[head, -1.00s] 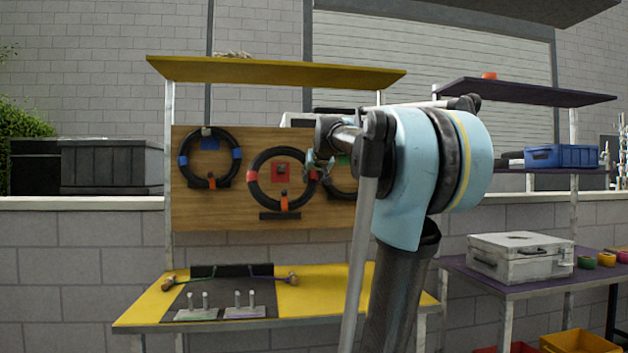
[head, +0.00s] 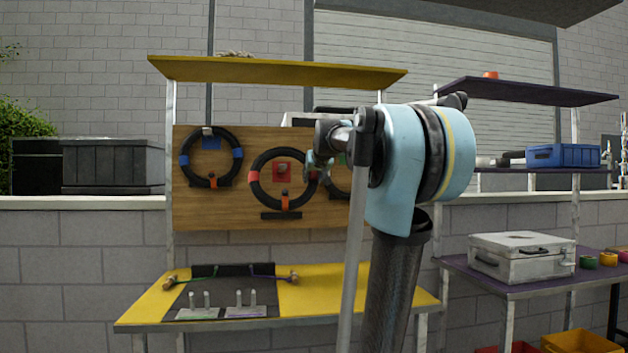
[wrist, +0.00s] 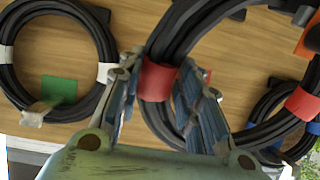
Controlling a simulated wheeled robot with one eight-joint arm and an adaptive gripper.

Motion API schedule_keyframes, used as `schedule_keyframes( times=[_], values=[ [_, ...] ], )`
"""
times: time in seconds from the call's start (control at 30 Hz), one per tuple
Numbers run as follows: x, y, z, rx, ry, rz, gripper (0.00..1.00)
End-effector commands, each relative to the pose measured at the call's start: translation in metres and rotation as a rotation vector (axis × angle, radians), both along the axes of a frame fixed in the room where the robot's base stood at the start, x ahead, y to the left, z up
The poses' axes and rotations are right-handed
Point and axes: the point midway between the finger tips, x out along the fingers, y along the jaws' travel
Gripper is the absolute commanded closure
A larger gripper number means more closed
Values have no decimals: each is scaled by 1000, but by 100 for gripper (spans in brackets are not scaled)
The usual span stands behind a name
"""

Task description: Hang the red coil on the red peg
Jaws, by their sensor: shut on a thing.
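The red coil (head: 254,187), a black hose ring with red tape bands, is upright at the middle of the wooden board. My gripper (head: 313,163) is at its right side in the head view. In the wrist view, my gripper (wrist: 158,74) is shut on the coil (wrist: 181,42) at a red tape band, with a finger on each side. The red peg (head: 283,168), on a red plate, shows through the ring's opening, below the ring's top. I cannot tell how far the ring stands off the board. An orange clip is at the ring's bottom.
A blue-taped coil (head: 184,167) hangs at the left on the blue peg. A white-taped coil (wrist: 105,45) by a green plate is close beside my gripper, partly hidden in the head view. A dark bracket (head: 281,215) is below the red coil. A yellow table (head: 330,285) stands below.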

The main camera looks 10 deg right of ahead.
Motion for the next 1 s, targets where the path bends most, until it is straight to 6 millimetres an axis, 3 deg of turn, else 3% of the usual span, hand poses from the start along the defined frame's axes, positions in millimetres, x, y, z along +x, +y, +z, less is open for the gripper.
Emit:
schedule_keyframes(
  times=[1.0],
  values=[
    [41, 1, -3, 2, -2, 0, 100]
  ],
)
